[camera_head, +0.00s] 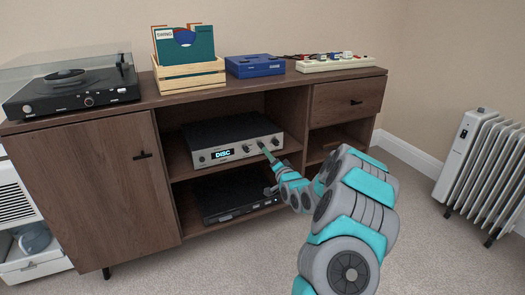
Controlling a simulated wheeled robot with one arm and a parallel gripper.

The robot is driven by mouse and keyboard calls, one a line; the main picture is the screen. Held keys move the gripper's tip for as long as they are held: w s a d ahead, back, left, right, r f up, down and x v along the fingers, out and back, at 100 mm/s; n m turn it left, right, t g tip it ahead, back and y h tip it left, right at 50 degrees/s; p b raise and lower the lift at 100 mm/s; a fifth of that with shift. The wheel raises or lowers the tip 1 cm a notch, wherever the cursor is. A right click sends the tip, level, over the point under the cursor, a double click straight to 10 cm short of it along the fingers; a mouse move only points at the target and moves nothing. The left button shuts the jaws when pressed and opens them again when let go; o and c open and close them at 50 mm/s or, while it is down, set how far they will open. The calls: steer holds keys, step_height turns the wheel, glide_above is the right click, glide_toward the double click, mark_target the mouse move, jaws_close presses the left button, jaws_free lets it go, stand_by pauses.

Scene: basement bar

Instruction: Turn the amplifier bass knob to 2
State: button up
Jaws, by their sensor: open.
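The amplifier (228,131), silver-fronted with a dark top and a lit display reading "DISC" (223,154), sits on the upper shelf of the wooden cabinet. A small knob (246,149) shows right of the display. A larger dark knob (275,141) shows near the front's right end. My gripper (264,149) is in front of the amplifier's right half, between these two knobs in the picture. It is open. I cannot tell whether it touches the front or a knob. Its fingers hide part of the panel. Knob labels and settings are too small to read.
A dark player (238,194) lies on the shelf below. The cabinet's closed left door (100,190) and right drawer (347,101) flank the shelves. A turntable (70,90), record crate (190,76), blue case (254,66) and power strip (335,62) stand on top. A radiator (484,165) stands right.

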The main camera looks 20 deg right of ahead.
mark_target(262, 146)
steer(key=w, duration=0.6)
steer(key=shift+f, duration=0.1)
steer(key=shift+c, duration=0.4)
jaws_close()
